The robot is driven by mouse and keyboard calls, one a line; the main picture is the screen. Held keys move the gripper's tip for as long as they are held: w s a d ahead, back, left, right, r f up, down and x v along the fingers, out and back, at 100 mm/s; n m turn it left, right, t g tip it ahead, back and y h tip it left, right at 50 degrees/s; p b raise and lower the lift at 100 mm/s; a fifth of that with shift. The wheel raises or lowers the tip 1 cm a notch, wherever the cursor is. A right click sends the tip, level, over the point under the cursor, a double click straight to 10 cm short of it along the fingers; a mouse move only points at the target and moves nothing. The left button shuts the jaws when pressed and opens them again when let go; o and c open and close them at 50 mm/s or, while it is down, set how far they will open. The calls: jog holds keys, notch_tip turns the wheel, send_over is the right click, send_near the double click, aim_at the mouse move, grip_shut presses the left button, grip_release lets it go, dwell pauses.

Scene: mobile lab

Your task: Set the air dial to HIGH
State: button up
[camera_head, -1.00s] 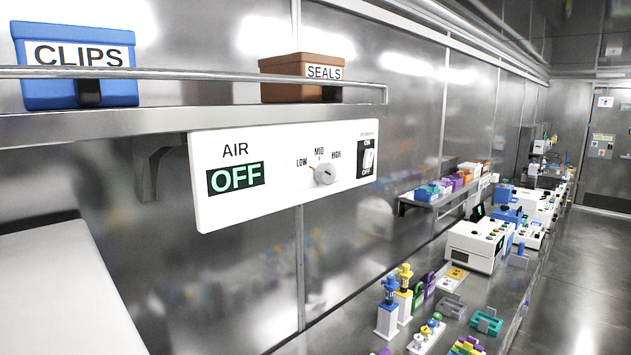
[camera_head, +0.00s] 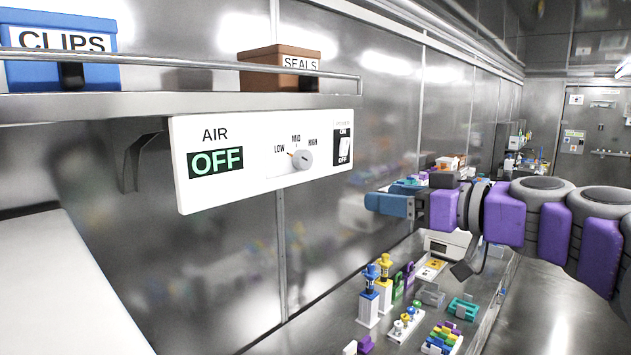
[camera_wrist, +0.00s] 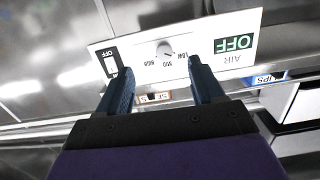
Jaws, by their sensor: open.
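The air dial (camera_head: 301,160) is a round grey knob on a white control panel (camera_head: 262,184) fixed to the wall below a shelf. LOW, MID and HIGH are printed around it, and its small orange mark is on the LOW side. The panel's display (camera_head: 216,162) reads OFF. A power switch (camera_head: 344,147) is at the panel's right end. My gripper (camera_head: 384,204) is to the right of the panel, apart from it. In the wrist view, upside down, my gripper (camera_wrist: 160,88) is open and empty, with the dial (camera_wrist: 165,48) showing beyond and between the fingers.
A metal shelf (camera_head: 200,103) with a rail holds a blue CLIPS box (camera_head: 90,72) and a brown SEALS box (camera_head: 262,79) above the panel. A bench below carries yellow and blue-topped bottles (camera_head: 384,290) and coloured racks. The space in front of the panel is clear.

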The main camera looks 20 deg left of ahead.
aim_at(307, 163)
jog(key=shift+n+y, duration=0.5)
jog(key=shift+n, duration=0.1)
jog(key=r+x, duration=0.1)
jog(key=x, duration=0.5)
jog(key=r+p+x, duration=0.1)
jog(key=x, duration=0.5)
jog(key=r+x, duration=0.1)
jog(key=x, duration=0.6)
jog(key=shift+w+d+p, duration=0.15)
jog(key=shift+w+p, duration=0.05)
jog(key=shift+p, duration=0.15)
jog(key=shift+d+r, duration=0.1)
jog(key=shift+d, duration=0.05)
jog(key=shift+d, duration=0.1)
jog(key=shift+c, duration=0.6)
jog(key=c, duration=0.9)
jog(key=shift+c, duration=0.2)
